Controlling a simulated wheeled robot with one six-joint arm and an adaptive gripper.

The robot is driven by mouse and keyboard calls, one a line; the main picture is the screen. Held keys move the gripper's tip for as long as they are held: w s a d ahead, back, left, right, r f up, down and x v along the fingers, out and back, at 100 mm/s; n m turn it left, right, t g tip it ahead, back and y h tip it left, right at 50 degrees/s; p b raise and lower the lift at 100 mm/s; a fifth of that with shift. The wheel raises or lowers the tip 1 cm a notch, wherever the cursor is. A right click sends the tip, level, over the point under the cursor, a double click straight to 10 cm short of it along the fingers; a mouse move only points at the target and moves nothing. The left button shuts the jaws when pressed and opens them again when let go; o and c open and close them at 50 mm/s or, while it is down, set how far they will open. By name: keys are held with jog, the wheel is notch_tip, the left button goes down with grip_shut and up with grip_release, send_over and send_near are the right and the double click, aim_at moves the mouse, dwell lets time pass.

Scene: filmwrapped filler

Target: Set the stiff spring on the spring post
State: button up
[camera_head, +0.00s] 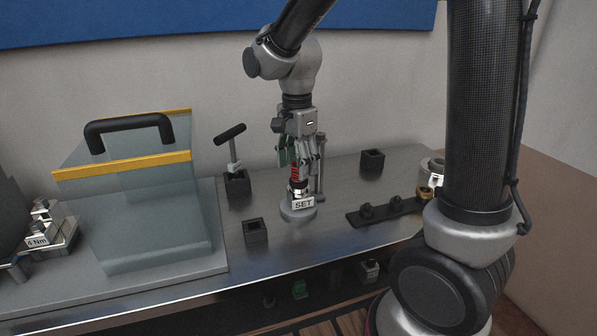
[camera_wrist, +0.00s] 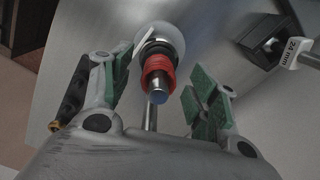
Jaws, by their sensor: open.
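The stiff spring appears to be the red coil (camera_wrist: 158,68) in the wrist view. It sits around the spring post, whose grey tip (camera_wrist: 158,96) sticks out of the coil toward the camera. In the head view the red coil (camera_head: 295,172) shows just below my gripper, above a round metal base with a "SET" label (camera_head: 303,205). My gripper (camera_head: 298,160) is open above it. In the wrist view the green-padded fingers (camera_wrist: 162,95) stand apart on either side of the coil, with visible gaps. The lower end of the coil is partly hidden.
A T-handled tool (camera_head: 232,150) stands in a black block left of the post. Other black blocks (camera_head: 255,231) (camera_head: 372,160) and a black rack (camera_head: 385,211) lie around. A clear guard with a black handle (camera_head: 130,126) fills the left. A thin rod (camera_head: 321,165) stands close behind my gripper.

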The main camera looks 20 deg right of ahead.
jog(key=shift+f, duration=0.9)
jog(key=c, duration=1.1)
